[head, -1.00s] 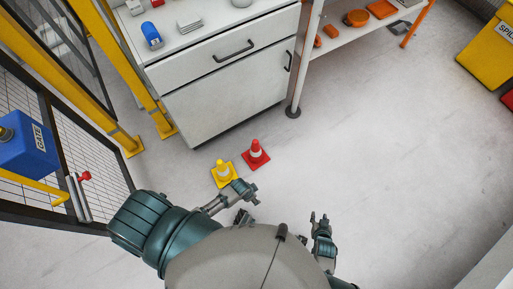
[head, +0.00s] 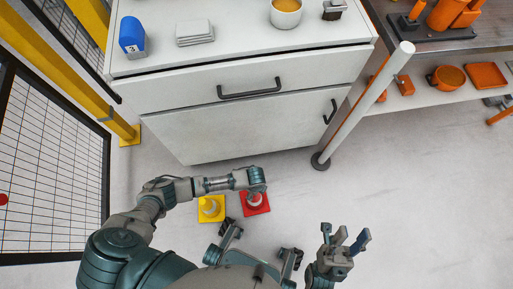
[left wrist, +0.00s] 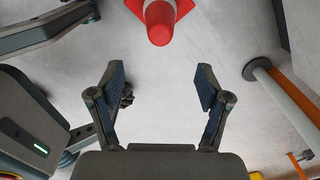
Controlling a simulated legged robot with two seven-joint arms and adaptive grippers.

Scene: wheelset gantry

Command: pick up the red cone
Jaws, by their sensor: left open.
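The red cone (head: 257,206), with a white band, stands on the floor in front of the white cabinet. My left arm's end covers its upper part in the head view. In the left wrist view the red cone (left wrist: 160,24) is at the top centre, beyond the fingers and partly cut off by the frame edge. My left gripper (left wrist: 160,84) is open and empty, its two fingers wide apart and not touching the cone. My right gripper (head: 344,238) is to the right of the cone, with its fingers apart and nothing between them.
A yellow cone (head: 210,209) stands close to the left of the red one. The white cabinet (head: 245,130) is just behind, and a pale post (head: 366,105) stands to the right. A mesh fence (head: 50,170) is at left.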

